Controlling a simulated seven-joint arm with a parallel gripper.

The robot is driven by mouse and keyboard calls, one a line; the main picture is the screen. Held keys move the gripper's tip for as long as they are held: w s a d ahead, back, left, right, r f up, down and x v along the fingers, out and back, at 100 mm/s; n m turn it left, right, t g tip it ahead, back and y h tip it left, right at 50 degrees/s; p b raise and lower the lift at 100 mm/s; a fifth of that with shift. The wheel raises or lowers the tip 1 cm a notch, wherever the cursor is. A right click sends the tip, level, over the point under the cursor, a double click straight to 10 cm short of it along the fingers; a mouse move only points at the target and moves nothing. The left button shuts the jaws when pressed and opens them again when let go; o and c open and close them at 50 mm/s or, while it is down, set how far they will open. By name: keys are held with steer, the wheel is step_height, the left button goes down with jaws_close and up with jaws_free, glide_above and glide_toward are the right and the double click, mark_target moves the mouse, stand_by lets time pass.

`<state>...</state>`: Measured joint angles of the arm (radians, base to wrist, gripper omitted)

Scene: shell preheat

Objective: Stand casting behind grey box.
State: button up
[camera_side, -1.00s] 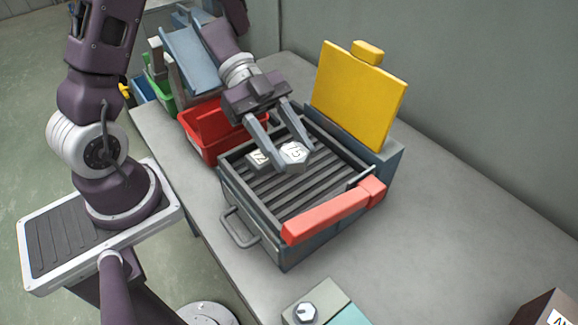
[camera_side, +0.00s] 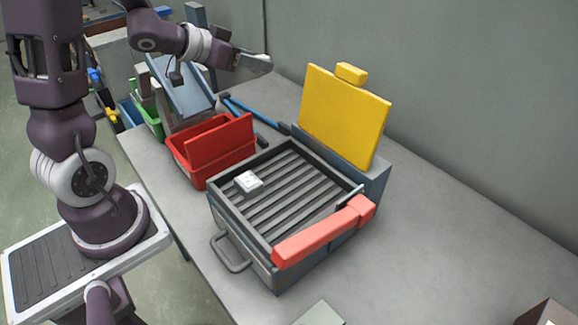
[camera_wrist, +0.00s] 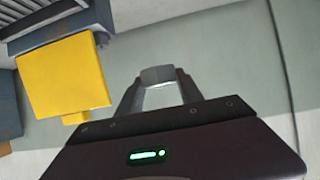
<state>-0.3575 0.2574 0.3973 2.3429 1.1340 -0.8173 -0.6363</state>
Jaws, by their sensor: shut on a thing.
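The grey box (camera_side: 232,227) with a ribbed floor stands on the table in the side view; a corner of it shows at the upper left in the wrist view (camera_wrist: 45,10). My gripper (camera_side: 262,64) is raised above the table's far side, beyond the red bin, its fingers pointing right. In the wrist view it is shut on a grey casting (camera_wrist: 157,75) at the fingertips. The casting cannot be made out clearly in the side view. Another small pale casting (camera_side: 248,182) lies on the ribs inside the box.
A yellow panel (camera_side: 343,115) stands upright at the box's back edge. The table at right is mostly clear.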

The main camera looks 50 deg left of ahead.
steer(key=s+a+r+n+g+y, duration=0.1)
steer(key=s+a+r+n+y, duration=0.35)
steer(key=a, duration=0.25)
steer(key=s+a+r+n+g+y, duration=0.2)
steer(key=s+a+r+n+y, duration=0.15)
steer(key=a+r, duration=0.3)
steer(key=w+d+m+t+h, duration=0.1)
steer(key=w+d+m+h, duration=0.2)
steer(key=d, duration=0.9)
steer(key=w+d+m+t+h, duration=0.2)
steer(key=w+d+m+h, duration=0.2)
steer(key=d, duration=0.9)
steer(key=shift+d+f+m+h, duration=0.3)
steer(key=shift+f, duration=0.15)
